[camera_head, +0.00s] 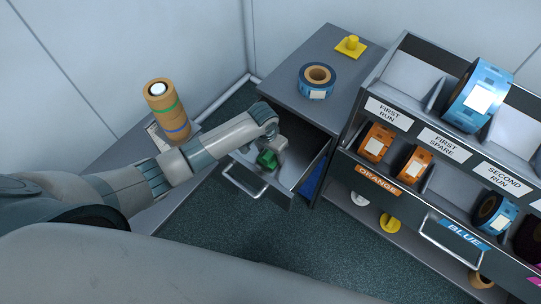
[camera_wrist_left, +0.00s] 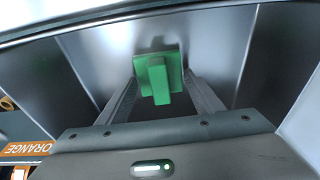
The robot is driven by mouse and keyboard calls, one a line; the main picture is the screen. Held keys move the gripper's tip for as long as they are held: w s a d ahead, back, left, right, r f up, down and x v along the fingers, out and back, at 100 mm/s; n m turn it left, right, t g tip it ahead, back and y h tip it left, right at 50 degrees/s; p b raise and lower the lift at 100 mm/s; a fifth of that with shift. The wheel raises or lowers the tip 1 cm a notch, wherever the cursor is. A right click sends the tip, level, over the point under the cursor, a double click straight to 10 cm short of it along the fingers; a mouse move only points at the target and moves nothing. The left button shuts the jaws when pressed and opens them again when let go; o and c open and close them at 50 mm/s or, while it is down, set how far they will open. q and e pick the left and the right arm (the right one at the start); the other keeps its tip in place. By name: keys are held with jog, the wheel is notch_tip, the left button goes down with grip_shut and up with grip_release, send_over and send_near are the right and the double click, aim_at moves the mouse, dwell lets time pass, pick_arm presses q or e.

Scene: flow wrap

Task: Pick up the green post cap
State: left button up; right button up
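The green post cap (camera_head: 267,159) is inside the open drawer of the grey cabinet. In the left wrist view the cap (camera_wrist_left: 158,78) shows a square plate with a raised grip towards the camera. My left gripper (camera_head: 273,155) reaches down into the drawer at the cap. In the left wrist view its two fingers (camera_wrist_left: 160,88) stand apart, one on each side of the cap, with a gap beside the raised grip. My right gripper is not in view.
The open drawer (camera_head: 258,191) has walls close around the gripper. A blue tape roll (camera_head: 316,81) and a yellow cap (camera_head: 350,46) sit on the cabinet top (camera_head: 300,48). A labelled rack (camera_head: 402,120) of rolls stands right. A brown roll stack (camera_head: 166,108) stands left.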

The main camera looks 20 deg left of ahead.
aim_at(270, 153)
pick_arm(q)
jog(key=c, duration=0.5)
notch_tip(270, 153, up, 9)
jog(key=shift+f+b, duration=0.2)
jog(key=shift+b, duration=0.3)
jog(key=shift+r, duration=0.75)
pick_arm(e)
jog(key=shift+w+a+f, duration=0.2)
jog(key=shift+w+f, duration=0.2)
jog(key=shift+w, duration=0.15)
